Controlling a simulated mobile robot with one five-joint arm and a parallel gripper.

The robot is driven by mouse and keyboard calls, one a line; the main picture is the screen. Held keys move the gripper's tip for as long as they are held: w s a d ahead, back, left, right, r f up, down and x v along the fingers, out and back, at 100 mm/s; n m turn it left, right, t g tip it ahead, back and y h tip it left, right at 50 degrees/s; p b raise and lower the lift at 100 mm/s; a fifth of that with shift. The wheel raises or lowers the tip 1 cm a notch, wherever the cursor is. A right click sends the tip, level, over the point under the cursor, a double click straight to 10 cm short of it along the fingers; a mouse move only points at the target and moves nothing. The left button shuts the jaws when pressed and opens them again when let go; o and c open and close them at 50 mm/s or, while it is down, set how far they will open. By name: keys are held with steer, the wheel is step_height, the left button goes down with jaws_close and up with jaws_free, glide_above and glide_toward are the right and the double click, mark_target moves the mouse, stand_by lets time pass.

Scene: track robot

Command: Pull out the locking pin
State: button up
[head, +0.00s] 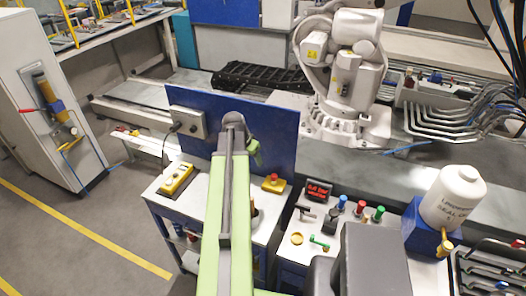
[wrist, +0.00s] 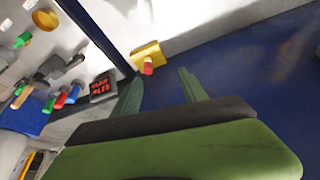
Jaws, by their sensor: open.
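A small yellow block with a red knob (head: 273,179) sits on the white bench top at the foot of the blue panel. It also shows in the wrist view (wrist: 148,66), just beyond my fingertips and a little left of the gap between them. I cannot tell for sure whether this red knob is the locking pin. My gripper (wrist: 160,84) is open, with its two green fingers apart and nothing between them. In the head view my green arm hides most of the gripper; only a green part of it (head: 255,153) shows before the blue panel.
The blue panel (head: 278,125) stands upright behind the block. A red-lit display (head: 317,189), several coloured buttons and a green-handled lever (head: 319,242) are to the right. A yellow switch box (head: 176,180) is to the left. A white bottle (head: 455,195) stands far right.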

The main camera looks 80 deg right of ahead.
steer(key=m, duration=0.1)
glide_toward(274, 175)
steer(key=b+x, duration=0.8)
steer(key=b, duration=0.7)
steer(key=shift+f, duration=0.4)
steer(key=shift+s+d+f+b, duration=0.15)
steer(key=shift+f+b, duration=0.1)
steer(key=shift+b, duration=0.3)
steer(key=shift+r, duration=0.1)
jaws_close()
